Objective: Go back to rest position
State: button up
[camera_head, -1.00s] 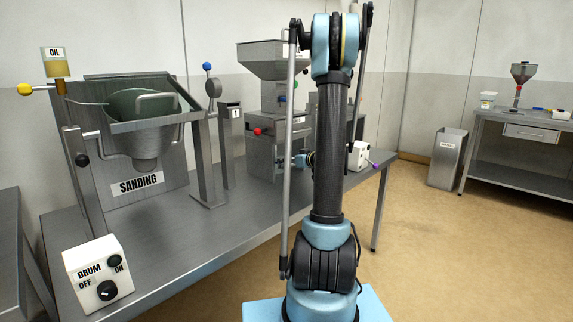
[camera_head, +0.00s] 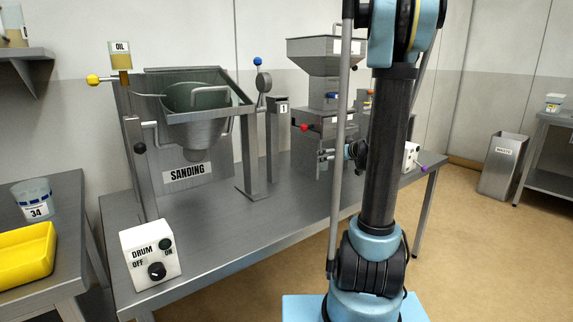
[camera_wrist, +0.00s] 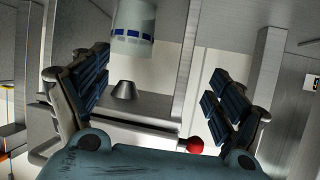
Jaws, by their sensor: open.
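My gripper (camera_wrist: 155,105) is open and empty in the wrist view, its two padded fingers wide apart. In the head view my gripper (camera_head: 328,154) is small and partly hidden behind my own arm, close to the steel hopper machine (camera_head: 318,122). The wrist view shows the machine's front between and beyond the fingers, with a red knob (camera_wrist: 195,145) near the right finger and a pale cylinder with a blue band (camera_wrist: 133,30) above. I cannot tell whether a finger touches the machine.
The sanding drum unit (camera_head: 185,172) and the drum switch box (camera_head: 150,255) stand on the steel table (camera_head: 235,225). At the left, another table holds a bucket marked 34 (camera_head: 32,200) and a yellow tray (camera_head: 24,255). A waste bin (camera_head: 502,165) stands on open floor at the right.

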jog(key=s+a+f+g, duration=0.1)
jog(key=s+a, duration=0.1)
jog(key=s, duration=0.4)
jog(key=s+a+f+g, duration=0.1)
jog(key=s+a+g, duration=0.1)
jog(key=s, duration=0.4)
jog(key=s+a+f+g+h, duration=0.1)
jog(key=s+a+g, duration=0.1)
jog(key=s, duration=0.4)
jog(key=shift+s+a+m, duration=0.25)
jog(key=shift+s+m, duration=0.05)
jog(key=shift+m, duration=0.1)
jog(key=s+d+f+m+g+h, duration=0.1)
jog(key=s+d+f+g+h, duration=0.1)
jog(key=s, duration=0.8)
jog(key=s+d+f+m+g+h, duration=0.2)
jog(key=s+f, duration=0.3)
jog(key=s, duration=0.6)
jog(key=shift+s+d+f+h, duration=0.2)
jog(key=shift+d+h, duration=0.1)
jog(key=shift+d, duration=0.2)
jog(key=shift+w+f, duration=0.2)
jog(key=shift+w, duration=0.2)
